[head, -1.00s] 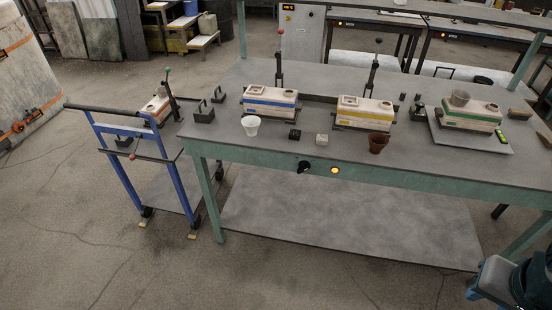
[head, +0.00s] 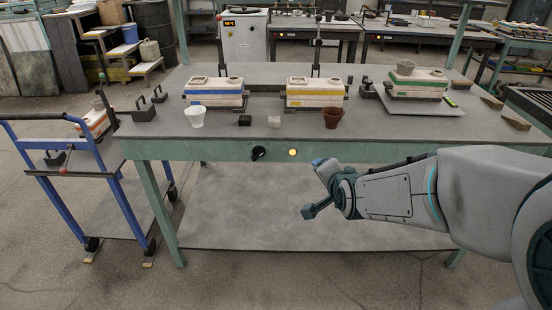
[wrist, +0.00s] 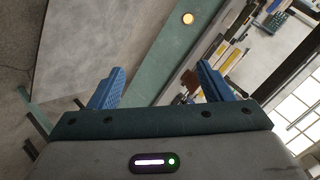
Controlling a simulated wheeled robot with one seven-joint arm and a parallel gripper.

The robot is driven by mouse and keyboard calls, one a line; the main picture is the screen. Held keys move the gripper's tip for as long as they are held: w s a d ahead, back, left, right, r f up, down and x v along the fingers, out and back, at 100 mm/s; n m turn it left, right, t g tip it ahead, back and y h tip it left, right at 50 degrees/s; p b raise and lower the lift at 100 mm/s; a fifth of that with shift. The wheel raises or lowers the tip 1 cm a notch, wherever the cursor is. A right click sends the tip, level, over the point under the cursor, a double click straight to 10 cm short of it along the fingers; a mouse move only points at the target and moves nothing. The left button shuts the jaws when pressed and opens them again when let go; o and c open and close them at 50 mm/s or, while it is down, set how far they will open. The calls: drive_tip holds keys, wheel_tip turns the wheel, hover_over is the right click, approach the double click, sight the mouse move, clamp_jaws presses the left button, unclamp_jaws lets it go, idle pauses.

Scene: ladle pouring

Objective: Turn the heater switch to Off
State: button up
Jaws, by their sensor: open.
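The heater switch looks to be the black knob (head: 258,153) on the green front rail of the workbench (head: 400,150). A lit yellow lamp (head: 292,152) sits just right of it, and the lamp also shows in the wrist view (wrist: 188,18). The knob's exact setting is too small to tell. My gripper (head: 320,168) is in front of the rail, right of the knob and lamp and apart from them. In the wrist view my gripper (wrist: 160,68) has its blue fingers spread with nothing between them. The knob is not visible there.
On the bench stand a white cup (head: 195,117), a brown cup (head: 333,117) and moulds with blue (head: 214,92), yellow (head: 314,92) and green (head: 417,84) stripes. A blue cart (head: 60,117) stands at the left. The space before the rail left of my gripper is clear.

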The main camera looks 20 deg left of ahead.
drive_tip(key=w+a+f+m+t+y+b, duration=0.3)
drive_tip(key=a+f+m+y+b, duration=0.1)
drive_tip(key=a+f+b, duration=0.4)
drive_tip(key=m+t+y+b, duration=0.2)
drive_tip(key=m+t+b, duration=0.3)
drive_tip(key=m+b, duration=0.35)
approach(258, 157)
drive_tip(key=shift+m, duration=0.45)
drive_tip(key=b+x, duration=0.1)
drive_tip(key=x, duration=0.8)
drive_tip(key=c, duration=1)
